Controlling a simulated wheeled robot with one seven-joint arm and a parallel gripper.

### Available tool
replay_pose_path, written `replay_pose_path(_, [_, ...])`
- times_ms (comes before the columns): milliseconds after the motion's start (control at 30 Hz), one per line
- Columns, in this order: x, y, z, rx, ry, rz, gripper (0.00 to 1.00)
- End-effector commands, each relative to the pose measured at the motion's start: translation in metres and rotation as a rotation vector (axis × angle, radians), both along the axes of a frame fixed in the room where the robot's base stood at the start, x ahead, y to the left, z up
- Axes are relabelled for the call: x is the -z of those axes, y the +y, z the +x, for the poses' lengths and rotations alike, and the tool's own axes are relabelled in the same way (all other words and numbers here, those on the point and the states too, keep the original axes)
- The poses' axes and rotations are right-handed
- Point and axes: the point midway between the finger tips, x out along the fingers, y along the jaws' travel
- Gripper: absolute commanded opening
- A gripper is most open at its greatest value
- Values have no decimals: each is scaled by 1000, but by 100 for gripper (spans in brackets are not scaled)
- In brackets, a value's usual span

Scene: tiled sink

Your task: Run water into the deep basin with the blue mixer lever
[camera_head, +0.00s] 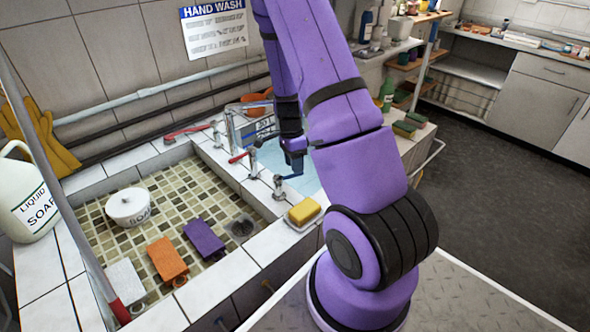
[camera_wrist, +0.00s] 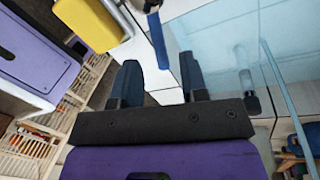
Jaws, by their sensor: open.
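The blue mixer lever (camera_head: 288,177) sits on a metal tap body on the tiled ledge beside the deep basin (camera_head: 307,181). In the wrist view the blue lever (camera_wrist: 157,40) lies just beyond and between my two fingertips, apart from them. My gripper (camera_head: 294,160) points down close above the lever, open and empty; its fingers also show in the wrist view (camera_wrist: 161,82). The basin's light blue inside (camera_wrist: 222,45) is partly hidden by my arm in the head view. I cannot tell whether any water runs.
A red lever (camera_head: 238,157) stands left of the blue one, near a metal spout (camera_head: 231,128). A yellow sponge (camera_head: 304,211) lies on the ledge close to the blue lever. The shallow mosaic basin (camera_head: 178,205) at left holds a soap bowl (camera_head: 129,207) and orange and purple pieces.

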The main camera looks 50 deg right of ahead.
Motion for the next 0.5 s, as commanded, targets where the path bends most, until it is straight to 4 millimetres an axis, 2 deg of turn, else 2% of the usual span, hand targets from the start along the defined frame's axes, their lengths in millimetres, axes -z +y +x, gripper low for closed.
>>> replay_pose_path(200, [21, 1, -4, -1, 0, 0, 40])
replay_pose_path(500, [26, 2, -5, -1, -1, -1, 40])
